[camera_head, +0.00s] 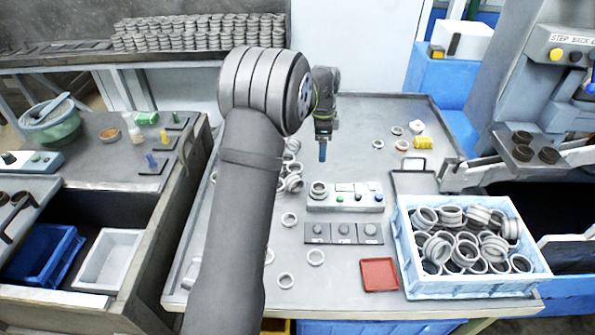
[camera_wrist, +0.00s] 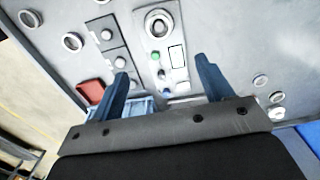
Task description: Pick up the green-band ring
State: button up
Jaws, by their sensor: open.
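My gripper (camera_head: 322,152) hangs above the back middle of the grey table, its blue fingers pointing down. In the wrist view my gripper (camera_wrist: 161,66) has its two fingers wide apart with nothing between them. Several loose grey rings lie on the table, among them one at the front (camera_head: 316,256), one at the left (camera_head: 289,219) and one at the back right (camera_head: 397,130). The wrist view shows rings at its left (camera_wrist: 72,42) and right (camera_wrist: 259,80). I cannot make out a green band on any ring.
A control box (camera_head: 345,198) with a ring on its left end stands mid-table, with dark square pads (camera_head: 343,233) before it. Some rings cluster left, partly behind my arm.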

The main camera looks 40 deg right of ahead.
jog(key=a+f+n+h, duration=0.1)
jog(key=a+n+h, duration=0.3)
jog(key=a+n, duration=0.35)
send_near(319, 188)
jog(key=shift+x, duration=3.75)
jog(key=c, duration=1.2)
